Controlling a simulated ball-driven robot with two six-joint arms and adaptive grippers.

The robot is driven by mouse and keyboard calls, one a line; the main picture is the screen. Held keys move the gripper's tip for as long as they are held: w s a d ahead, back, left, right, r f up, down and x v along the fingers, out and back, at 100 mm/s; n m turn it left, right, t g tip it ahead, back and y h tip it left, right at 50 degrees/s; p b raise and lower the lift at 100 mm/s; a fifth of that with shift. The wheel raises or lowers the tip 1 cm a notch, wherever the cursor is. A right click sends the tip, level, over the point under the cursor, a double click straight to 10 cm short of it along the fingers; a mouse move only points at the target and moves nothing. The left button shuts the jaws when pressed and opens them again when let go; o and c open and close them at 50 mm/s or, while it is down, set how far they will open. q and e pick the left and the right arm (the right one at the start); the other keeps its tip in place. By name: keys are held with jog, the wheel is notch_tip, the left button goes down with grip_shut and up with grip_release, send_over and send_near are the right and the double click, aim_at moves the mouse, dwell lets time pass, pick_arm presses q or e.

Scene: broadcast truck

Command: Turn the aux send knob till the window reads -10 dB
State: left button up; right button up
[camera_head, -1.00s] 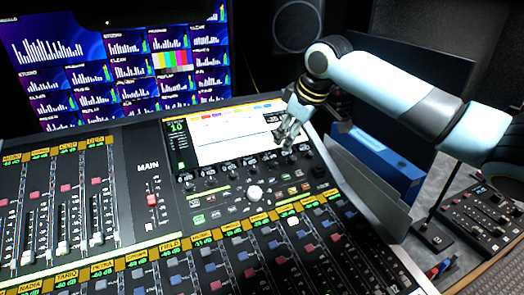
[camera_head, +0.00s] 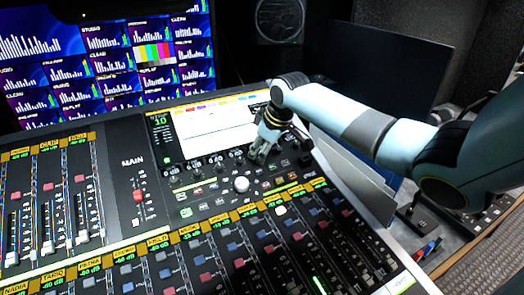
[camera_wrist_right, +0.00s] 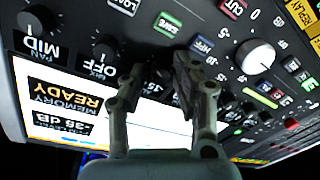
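My right gripper (camera_head: 258,154) points down at the knob row just below the console's bright screen. In the right wrist view its two fingers (camera_wrist_right: 160,68) stand apart, one on each side of a dark knob that they mostly hide. Whether they touch it I cannot tell. The readout window (camera_wrist_right: 62,118) appears upside down in the right wrist view; its level line looks like -36 dB, with MEMORY READY beside it. Neighbouring knobs are labelled OFF (camera_wrist_right: 104,47) and MID (camera_wrist_right: 36,18). My left gripper is not in view.
A white ball-like control (camera_head: 241,184) and several small coloured buttons sit close below the knob row. Faders fill the console front, with the MAIN fader (camera_head: 138,196) at left. A wall of monitors (camera_head: 100,60) stands behind. A blue binder-like object was to the right.

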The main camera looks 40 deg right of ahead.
grip_shut()
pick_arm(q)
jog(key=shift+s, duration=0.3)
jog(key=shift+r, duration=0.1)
pick_arm(e)
jog(key=m+p, duration=0.2)
jog(key=p, duration=0.1)
jog(key=shift+s+r+m+p, duration=0.1)
jog(key=shift+r+m+p, duration=0.15)
jog(key=shift+m+p, duration=0.05)
pick_arm(q)
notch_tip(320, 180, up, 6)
jog(key=p, duration=0.3)
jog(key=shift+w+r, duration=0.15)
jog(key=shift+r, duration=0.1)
pick_arm(e)
jog(key=shift+f+m, duration=0.2)
jog(key=shift+m, duration=1.4)
grip_release()
